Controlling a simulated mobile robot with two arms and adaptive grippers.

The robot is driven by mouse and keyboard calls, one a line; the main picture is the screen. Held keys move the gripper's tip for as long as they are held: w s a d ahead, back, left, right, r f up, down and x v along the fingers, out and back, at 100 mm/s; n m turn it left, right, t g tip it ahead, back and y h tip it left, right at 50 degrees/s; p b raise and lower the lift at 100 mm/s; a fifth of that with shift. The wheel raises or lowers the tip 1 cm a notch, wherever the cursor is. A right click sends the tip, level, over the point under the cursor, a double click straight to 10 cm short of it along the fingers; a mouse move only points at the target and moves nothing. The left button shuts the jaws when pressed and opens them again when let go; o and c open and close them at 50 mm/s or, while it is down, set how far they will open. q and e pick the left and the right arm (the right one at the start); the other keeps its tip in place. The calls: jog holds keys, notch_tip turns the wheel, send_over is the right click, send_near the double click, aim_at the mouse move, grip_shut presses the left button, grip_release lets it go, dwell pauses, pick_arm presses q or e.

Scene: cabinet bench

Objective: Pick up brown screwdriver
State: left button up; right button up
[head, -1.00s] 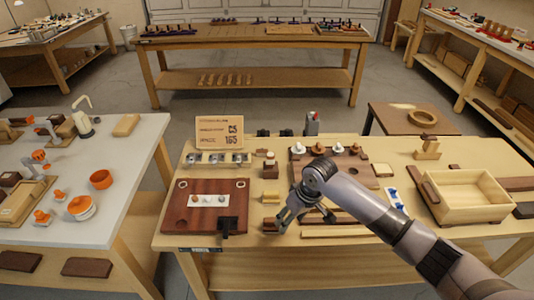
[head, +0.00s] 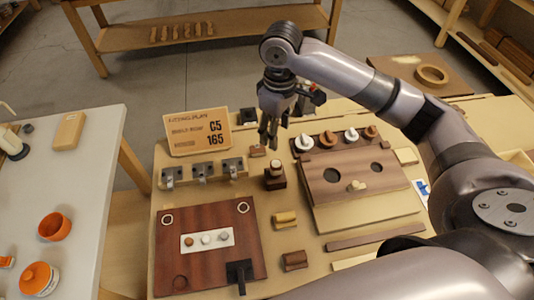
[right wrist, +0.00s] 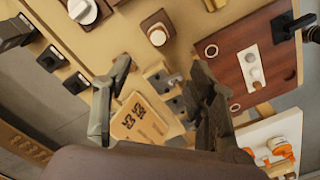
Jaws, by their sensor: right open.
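I cannot make out a brown screwdriver for certain in either view. My right gripper (head: 270,135) hangs fingers down above the back middle of the bench in the head view, right of the sign. In the right wrist view the two dark fingers (right wrist: 160,75) are spread apart, with nothing held between them. A brown block with a pale round top (head: 275,176) stands in front of the gripper; it also shows in the right wrist view (right wrist: 157,33). My left gripper is not in view.
The sign (head: 198,131) and metal brackets (head: 202,172) are left of the gripper. A dark red board (head: 210,270) lies front left. A brown board with knobs (head: 350,180) lies right. A white table (head: 90,190) stands left, beyond a gap.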

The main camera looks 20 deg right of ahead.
send_over(277, 163)
notch_tip(277, 163, down, 4)
jog(key=f, duration=0.3)
jog(key=f+p, duration=0.1)
jog(key=f, duration=0.3)
jog(key=shift+s+a+p, duration=0.25)
jog(key=shift+p, duration=0.1)
jog(key=shift+f, duration=0.5)
notch_tip(277, 163, down, 4)
jog(key=shift+w+d+f+p, duration=0.1)
jog(key=shift+w+p, duration=0.05)
jog(key=shift+p, duration=0.55)
jog(key=shift+f, duration=0.45)
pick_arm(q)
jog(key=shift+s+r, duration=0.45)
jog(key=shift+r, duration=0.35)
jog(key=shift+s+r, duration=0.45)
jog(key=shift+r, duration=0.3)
pick_arm(e)
jog(key=c, duration=1.1)
